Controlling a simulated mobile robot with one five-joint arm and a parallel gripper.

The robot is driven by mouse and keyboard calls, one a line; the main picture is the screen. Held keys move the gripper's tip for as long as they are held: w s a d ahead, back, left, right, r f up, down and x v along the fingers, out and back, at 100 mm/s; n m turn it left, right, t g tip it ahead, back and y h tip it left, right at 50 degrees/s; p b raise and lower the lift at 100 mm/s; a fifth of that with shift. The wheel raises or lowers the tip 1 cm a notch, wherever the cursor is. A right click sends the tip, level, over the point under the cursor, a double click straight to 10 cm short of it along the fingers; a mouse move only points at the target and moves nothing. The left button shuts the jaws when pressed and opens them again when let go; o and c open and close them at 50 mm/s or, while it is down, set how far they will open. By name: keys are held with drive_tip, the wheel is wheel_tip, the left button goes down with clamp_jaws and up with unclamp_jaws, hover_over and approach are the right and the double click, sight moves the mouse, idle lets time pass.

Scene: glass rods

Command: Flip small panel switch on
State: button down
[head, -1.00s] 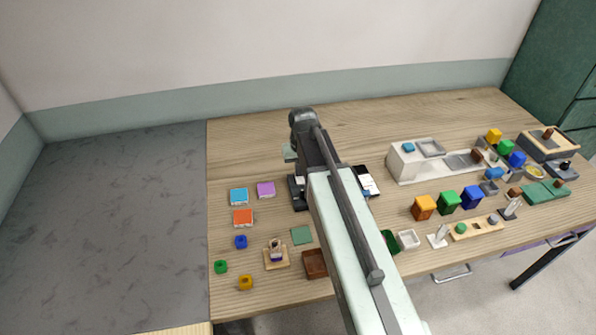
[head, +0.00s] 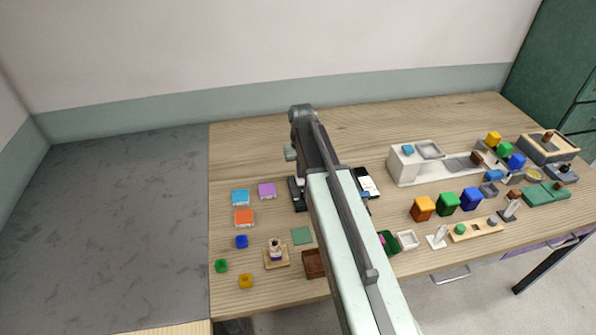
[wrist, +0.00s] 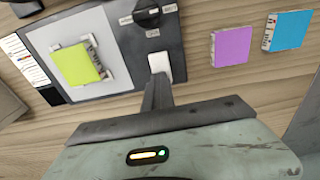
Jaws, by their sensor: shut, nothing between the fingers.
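The small panel switch (wrist: 160,62) is a white rocker on the lower edge of a dark panel (wrist: 170,45) in the wrist view. My gripper (wrist: 158,82) is shut, with its fingertips at the near side of the switch. I cannot tell whether they touch it. The switch's on or off position is unclear. Above it on the panel is a black rotary knob (wrist: 148,14). In the head view my arm covers most of the panel and the gripper; a dark panel edge (head: 297,194) shows left of the arm.
A yellow-green block (wrist: 76,66) sits in a light plate left of the switch. Purple (wrist: 233,46) and blue (wrist: 288,30) blocks lie to the right. In the head view, a grey-white bench unit (head: 408,168) and several coloured blocks stand right of my arm. The table's back is clear.

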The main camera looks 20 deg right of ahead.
drive_tip(key=shift+s+a+f, duration=0.2)
drive_tip(key=shift+s+a, duration=0.05)
drive_tip(key=shift+s, duration=0.2)
drive_tip(key=shift+s+a+f, duration=0.15)
drive_tip(key=shift+s+a, duration=0.05)
drive_tip(key=shift+s, duration=0.2)
drive_tip(key=shift+w+r+p, duration=0.1)
drive_tip(key=shift+r+p, duration=0.25)
drive_tip(key=shift+p, duration=0.15)
wheel_tip(320, 180, up, 14)
drive_tip(key=p, duration=1.4)
drive_tip(key=shift+d, duration=0.4)
drive_tip(key=shift+w+f, duration=0.1)
